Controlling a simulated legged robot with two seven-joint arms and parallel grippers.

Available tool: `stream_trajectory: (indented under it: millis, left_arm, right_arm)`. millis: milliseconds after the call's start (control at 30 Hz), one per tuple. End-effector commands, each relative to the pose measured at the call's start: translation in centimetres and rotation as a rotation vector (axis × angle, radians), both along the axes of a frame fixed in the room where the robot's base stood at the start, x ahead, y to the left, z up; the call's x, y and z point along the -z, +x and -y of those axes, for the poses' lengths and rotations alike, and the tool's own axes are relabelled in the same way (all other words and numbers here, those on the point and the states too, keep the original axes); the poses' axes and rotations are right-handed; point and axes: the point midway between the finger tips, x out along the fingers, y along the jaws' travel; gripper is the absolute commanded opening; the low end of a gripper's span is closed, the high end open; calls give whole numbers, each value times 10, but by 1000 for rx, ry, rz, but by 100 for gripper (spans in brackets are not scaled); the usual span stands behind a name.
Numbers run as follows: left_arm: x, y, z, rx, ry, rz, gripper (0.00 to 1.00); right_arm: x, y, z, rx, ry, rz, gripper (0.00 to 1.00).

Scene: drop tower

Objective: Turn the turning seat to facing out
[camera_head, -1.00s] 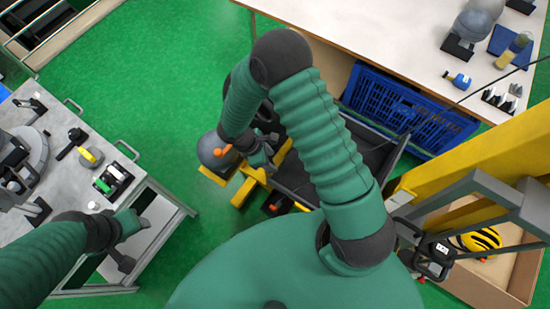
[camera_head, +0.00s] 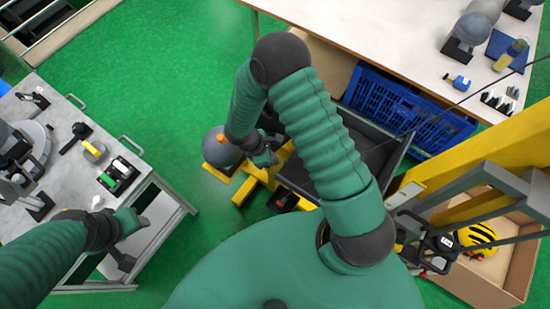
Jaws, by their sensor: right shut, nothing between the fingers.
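I cannot tell for sure which piece is the turning seat. A dark grey tray-like piece (camera_head: 373,157) stands beside a yellow frame (camera_head: 262,176) in the middle, partly hidden by my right arm. A grey ball (camera_head: 217,152) with an orange tip (camera_head: 222,138) sits at the frame's left end on a yellow foot. My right gripper (camera_head: 268,157) is shut and empty. It shows just right of the ball, over the yellow frame; contact cannot be told. My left gripper (camera_head: 138,242) hangs by the grey bench's edge, its jaw opening unclear.
A grey bench (camera_head: 72,172) with tools is at the left. A pale table (camera_head: 385,45) spans the back, with a blue crate (camera_head: 435,120) under it. A yellow column (camera_head: 475,150) and a box with a yellow helmet (camera_head: 477,236) stand at the right. Green floor is free at upper left.

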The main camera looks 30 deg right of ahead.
Motion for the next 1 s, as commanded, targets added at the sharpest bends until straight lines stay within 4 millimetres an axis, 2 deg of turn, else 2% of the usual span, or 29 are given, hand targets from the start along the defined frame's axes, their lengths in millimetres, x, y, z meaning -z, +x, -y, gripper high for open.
stream_trajectory:
  millis: [300,700,1000]
  left_arm:
    - [0,0,0,0,0,0,50]
    - [0,0,0,1,0,0,50]
    - [0,0,0,0,0,0,50]
  right_arm:
    - [2,-2,8,3,7,-2,0]
    - [0,-2,2,2,0,-3,0]
    - [1,-2,5,2,3,-2,0]
